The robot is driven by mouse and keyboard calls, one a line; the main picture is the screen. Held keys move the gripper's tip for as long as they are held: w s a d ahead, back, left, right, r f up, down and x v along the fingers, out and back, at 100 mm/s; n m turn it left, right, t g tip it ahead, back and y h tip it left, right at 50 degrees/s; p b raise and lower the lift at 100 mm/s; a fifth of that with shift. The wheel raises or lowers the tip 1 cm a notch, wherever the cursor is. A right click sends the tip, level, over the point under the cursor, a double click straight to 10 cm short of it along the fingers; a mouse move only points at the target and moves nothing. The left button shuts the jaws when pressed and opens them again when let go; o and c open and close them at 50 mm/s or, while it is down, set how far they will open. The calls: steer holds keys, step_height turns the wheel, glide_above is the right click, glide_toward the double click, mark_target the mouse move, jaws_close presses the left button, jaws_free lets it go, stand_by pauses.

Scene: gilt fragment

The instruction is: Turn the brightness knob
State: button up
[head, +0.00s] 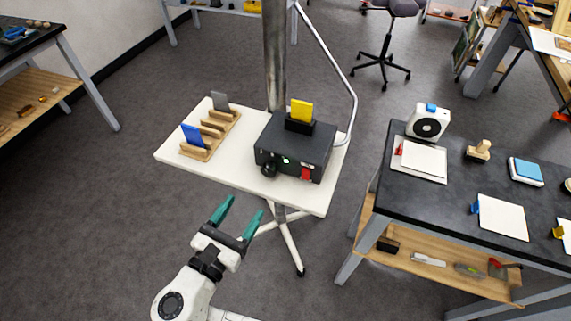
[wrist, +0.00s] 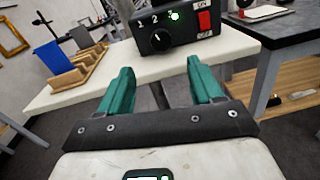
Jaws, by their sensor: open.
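The brightness knob is taken to be the round black knob (head: 268,170) on the front of a black box (head: 300,143), which stands on a cream table. The knob also shows in the wrist view (wrist: 160,40), with a white pointer mark and the numbers 1 and 2 beside it. A lit green light (wrist: 174,15) and a red switch (wrist: 205,21) sit to its right. My gripper (head: 243,217) has teal fingers, open and empty, short of the table's front edge and apart from the knob. In the wrist view the knob appears beyond and between the fingertips (wrist: 160,75).
The cream table (head: 225,173) also bears a wooden rack (head: 213,135) with a blue card and a grey card. A yellow card (head: 302,110) stands in the box's top. A pole (head: 275,60) rises behind. A dark workbench (head: 415,205) stands to the right.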

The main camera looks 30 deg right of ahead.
mark_target(268, 173)
steer(key=p+x, duration=0.2)
steer(key=x, duration=0.8)
steer(key=shift+w+d, duration=0.15)
steer(key=shift+d, duration=0.15)
steer(key=shift+c, duration=0.2)
steer(key=c, duration=1)
steer(key=m+b, duration=0.1)
steer(key=m, duration=0.2)
steer(key=shift+f+b, duration=0.1)
steer(key=shift+b, duration=0.2)
steer(key=shift+m, duration=0.7)
steer(key=o, duration=1)
steer(key=shift+o, duration=0.2)
